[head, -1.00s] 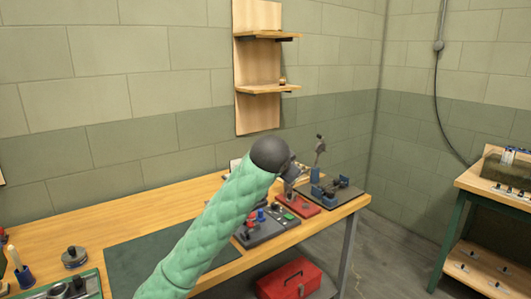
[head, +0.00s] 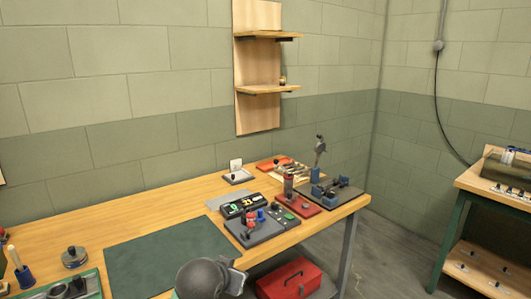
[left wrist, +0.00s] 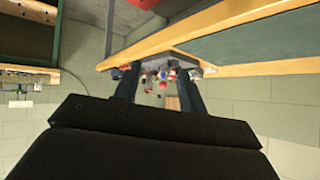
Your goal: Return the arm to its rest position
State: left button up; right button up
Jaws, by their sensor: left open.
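My left gripper (left wrist: 160,80) shows in the left wrist view with its two dark fingers apart and nothing held between them. In the head view only the dark rounded end of my left arm (head: 204,279) shows, at the bottom edge, in front of the workbench (head: 165,204). The gripper is mostly out of sight there. Past the fingers, the wrist view shows the bench edge and the devices on it, turned over. My right gripper is in neither view.
A green mat (head: 165,255) lies bare on the bench. A control box (head: 262,228), a red-based device (head: 308,200) and a dark fixture (head: 335,190) stand at the right end. A red toolbox (head: 289,281) sits below. A second bench (head: 485,186) stands right.

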pick_arm(q)
jog(key=s+a+f+n+g, duration=0.1)
jog(key=s+a+f+g, duration=0.2)
jog(key=s+f, duration=1.1)
jog(key=s+a+f+n+g, duration=0.1)
jog(key=s+f+g, duration=0.3)
jog(key=s+f, duration=1.1)
jog(key=s+a, duration=0.1)
jog(key=s, duration=0.3)
jog(key=shift+s+a+f+n+g+y, duration=0.2)
jog(key=shift+a+n+g+y, duration=0.1)
jog(key=shift+a+g+y, duration=0.1)
dwell(0.5)
